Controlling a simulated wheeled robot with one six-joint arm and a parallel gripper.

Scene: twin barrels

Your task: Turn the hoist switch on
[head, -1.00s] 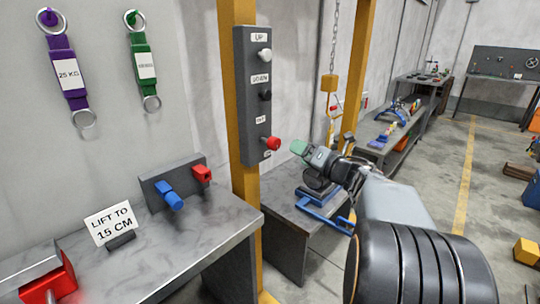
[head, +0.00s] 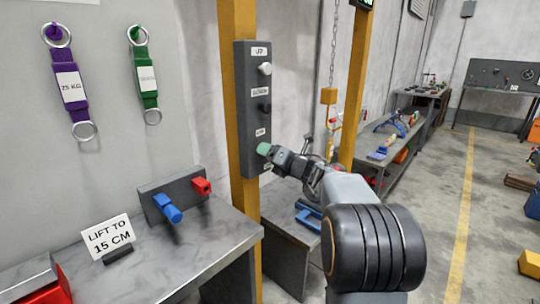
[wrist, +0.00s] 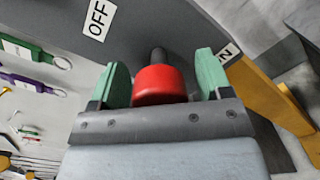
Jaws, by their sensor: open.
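The hoist switch has a red knob (wrist: 160,84) on a dark stem, mounted on a tall grey control panel (head: 253,145). In the wrist view an OFF label (wrist: 97,19) is at upper left and a partly covered ON label (wrist: 229,53) at right. My gripper (wrist: 163,76) is open, with one green finger on each side of the red knob and small gaps between. In the head view my gripper (head: 265,150) is at the panel's lower part and hides the knob. Which way the switch leans I cannot tell.
White and black buttons (head: 265,69) are above on the panel. A yellow post (head: 241,190) stands behind it. A workbench (head: 190,255) at left bears blue and red clamps (head: 168,208) and a LIFT TO 15 CM sign (head: 107,236). Purple and green straps hang on the wall.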

